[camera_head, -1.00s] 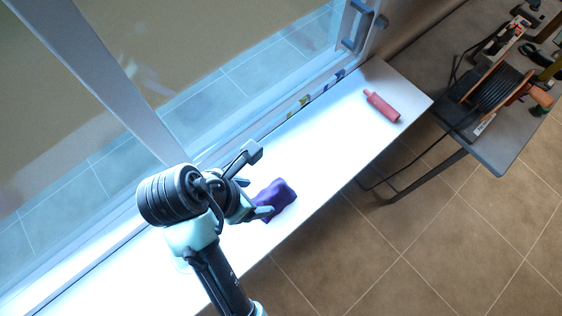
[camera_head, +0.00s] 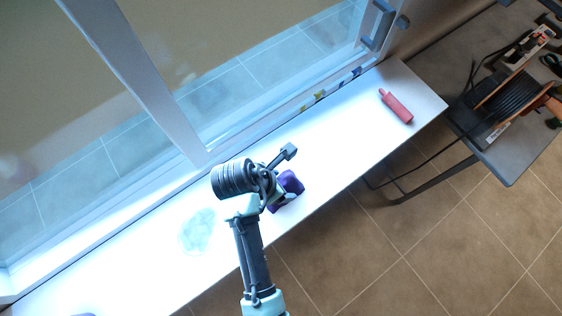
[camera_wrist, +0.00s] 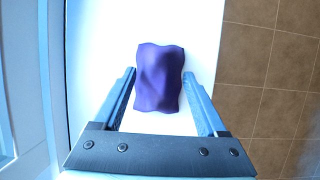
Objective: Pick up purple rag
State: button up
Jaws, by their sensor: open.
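The purple rag (camera_head: 290,187) lies crumpled on the white sill (camera_head: 340,140), near its front edge. In the wrist view the rag (camera_wrist: 158,78) lies ahead of and between the two fingers of my gripper (camera_wrist: 162,85). The gripper is open, with a finger on each side of the rag and white surface showing between. In the head view my gripper (camera_head: 277,195) is at the rag's left side and hides part of it. I cannot tell how high the fingertips are above the sill.
A red bottle-like object (camera_head: 397,107) lies farther right on the sill. A window frame (camera_head: 140,80) runs along the back. A grey table (camera_head: 510,155) with a cable reel (camera_head: 505,95) stands at the right. Tiled floor (camera_head: 400,240) lies below the sill's front edge.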

grip_shut()
dwell(0.4)
notch_tip(320, 180, up, 10)
jog(key=shift+b, duration=0.45)
